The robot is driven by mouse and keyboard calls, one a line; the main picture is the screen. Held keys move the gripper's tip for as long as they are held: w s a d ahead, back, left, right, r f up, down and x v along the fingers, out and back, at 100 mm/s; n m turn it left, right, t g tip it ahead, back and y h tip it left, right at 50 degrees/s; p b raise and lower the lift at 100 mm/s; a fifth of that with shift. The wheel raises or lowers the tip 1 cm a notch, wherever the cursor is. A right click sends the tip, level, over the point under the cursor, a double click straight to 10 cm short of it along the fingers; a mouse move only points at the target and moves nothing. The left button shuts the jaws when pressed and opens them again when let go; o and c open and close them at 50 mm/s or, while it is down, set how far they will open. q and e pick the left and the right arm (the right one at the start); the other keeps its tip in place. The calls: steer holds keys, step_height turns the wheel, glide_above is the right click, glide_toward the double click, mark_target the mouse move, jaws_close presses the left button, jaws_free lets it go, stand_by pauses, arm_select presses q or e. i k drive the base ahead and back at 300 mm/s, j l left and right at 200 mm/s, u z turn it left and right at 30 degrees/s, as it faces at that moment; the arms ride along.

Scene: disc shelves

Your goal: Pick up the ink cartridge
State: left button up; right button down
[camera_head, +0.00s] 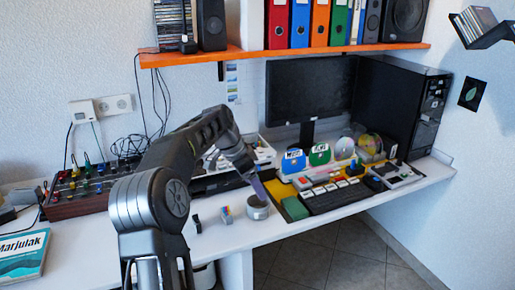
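A small upright item with coloured label patches, which looks like the ink cartridge (226,214), stands on the white desk near its front edge. A small black item (196,223) stands to its left; I cannot tell what it is. A round grey tin or roll (257,209) sits to its right. My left arm rises from the lower left, bends and reaches down to the right. My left gripper (259,191) is just above the round grey item, right of the cartridge and apart from it. Its fingers are too small and dark to judge. My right gripper is out of view.
A keyboard (338,196), green block (294,208), disc boxes (293,162) and a monitor (310,92) stand to the right. A mixer (90,189) and a book (22,257) are at left. An orange shelf (190,57) hangs above. Clear desk lies left of the black item.

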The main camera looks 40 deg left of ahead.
mark_target(256, 146)
steer(key=i+j, duration=0.65)
steer(key=j, duration=0.25)
steer(key=i+j, duration=0.35)
steer(key=j, duration=0.1)
